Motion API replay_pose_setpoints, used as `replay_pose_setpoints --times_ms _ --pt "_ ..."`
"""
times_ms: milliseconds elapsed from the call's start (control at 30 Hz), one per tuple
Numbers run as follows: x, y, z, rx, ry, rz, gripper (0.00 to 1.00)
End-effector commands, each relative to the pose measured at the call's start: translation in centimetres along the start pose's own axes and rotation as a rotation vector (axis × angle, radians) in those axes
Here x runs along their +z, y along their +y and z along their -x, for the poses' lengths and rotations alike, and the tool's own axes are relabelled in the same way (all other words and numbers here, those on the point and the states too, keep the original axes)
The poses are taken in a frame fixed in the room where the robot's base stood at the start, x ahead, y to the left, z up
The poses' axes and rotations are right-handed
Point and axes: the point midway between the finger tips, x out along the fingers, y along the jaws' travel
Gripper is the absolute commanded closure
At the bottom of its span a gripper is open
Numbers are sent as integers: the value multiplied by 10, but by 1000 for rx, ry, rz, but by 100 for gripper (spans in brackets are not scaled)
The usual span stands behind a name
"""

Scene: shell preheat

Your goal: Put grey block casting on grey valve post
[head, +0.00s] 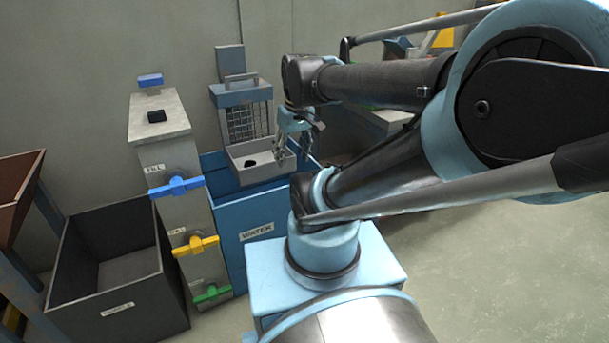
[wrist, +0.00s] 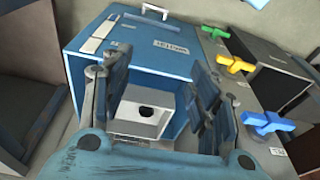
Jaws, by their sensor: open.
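Contact cannot be told. The grey valve post (head: 190,210) stands to the left in the head view, with blue, yellow and green valves. Its top carries a dark spot and a small blue piece.
A blue tank labelled WATER (head: 250,222) stands right of the post. A grey frame with a grid (head: 228,96) rises behind it. A dark open bin (head: 130,312) is left of the post, and a brown bin (head: 15,190) farther left. Floor at right is clear.

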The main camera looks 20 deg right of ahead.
Motion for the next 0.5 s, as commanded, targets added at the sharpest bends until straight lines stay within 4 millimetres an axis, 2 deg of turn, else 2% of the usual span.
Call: replay_pose_setpoints --times_ms 33,100,200,333,500 --pt "16 5 -12 16 1 -58 45" --pt "31 11 -24 36 2 -128 45" --pt "46 15 -36 55 4 -199 45" --pt "56 18 -44 68 6 -244 45" --pt "56 18 -44 70 6 -250 45"
